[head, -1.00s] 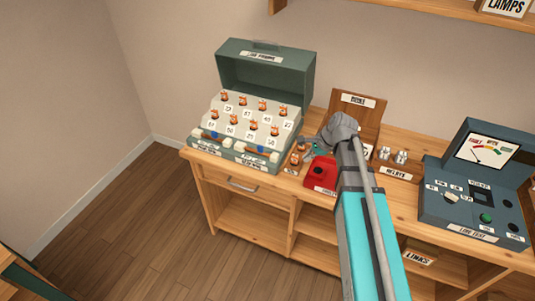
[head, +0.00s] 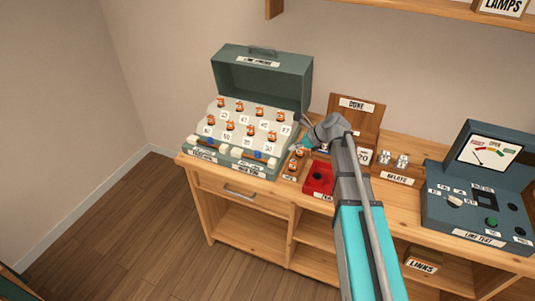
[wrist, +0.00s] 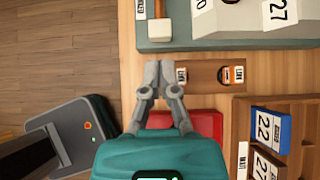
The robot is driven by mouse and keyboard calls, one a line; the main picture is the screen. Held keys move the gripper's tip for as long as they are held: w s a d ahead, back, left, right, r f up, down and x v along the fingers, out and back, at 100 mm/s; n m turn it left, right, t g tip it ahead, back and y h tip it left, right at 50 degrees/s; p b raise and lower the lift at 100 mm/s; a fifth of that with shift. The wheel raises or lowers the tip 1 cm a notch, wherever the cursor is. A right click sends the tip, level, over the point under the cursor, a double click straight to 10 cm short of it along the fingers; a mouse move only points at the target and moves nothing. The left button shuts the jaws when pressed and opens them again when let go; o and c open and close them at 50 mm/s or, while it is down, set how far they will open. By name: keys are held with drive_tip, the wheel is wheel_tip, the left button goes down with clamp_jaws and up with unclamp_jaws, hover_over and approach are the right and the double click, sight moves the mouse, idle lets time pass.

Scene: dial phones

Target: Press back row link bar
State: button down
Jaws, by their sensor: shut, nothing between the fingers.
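The green case (head: 262,70) stands open on the left of the desk. Its pale sloped panel holds two rows of orange-topped pieces with number cards. Along its front edge lie two bars, a left bar (head: 208,144) and a right bar (head: 252,154), each with a blue part and white ends. Their labels are too small to read surely. In the wrist view, one end of a bar (wrist: 160,28) shows at the case's edge. My gripper (wrist: 159,66) is shut and empty, just off the case's edge and apart from the bar.
A wooden tray (head: 291,177) with two orange-topped pieces sits right of the case, and a red tray (head: 318,178) beside it. A wooden rack (head: 357,111) with number cards stands behind. A line-test box (head: 470,208) is far right. The space above the case's front is clear.

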sight(271, 160)
drive_tip(key=shift+a+f, duration=0.1)
drive_tip(key=shift+f, duration=0.05)
drive_tip(key=b+x, duration=0.7)
drive_tip(key=x, duration=0.2)
drive_tip(key=shift+w+a+f, duration=0.15)
drive_tip(key=shift+f, duration=0.15)
drive_tip(key=shift+w+a+r, duration=0.1)
drive_tip(key=shift+w+a, duration=0.05)
drive_tip(key=shift+a, duration=0.35)
drive_tip(key=shift+w+a, duration=0.2)
drive_tip(key=shift+a, duration=0.25)
drive_tip(key=shift+w+a, duration=0.15)
drive_tip(key=shift+a, duration=0.35)
drive_tip(key=shift+w+a, duration=0.2)
drive_tip(key=shift+a, duration=0.3)
drive_tip(key=shift+w, duration=0.1)
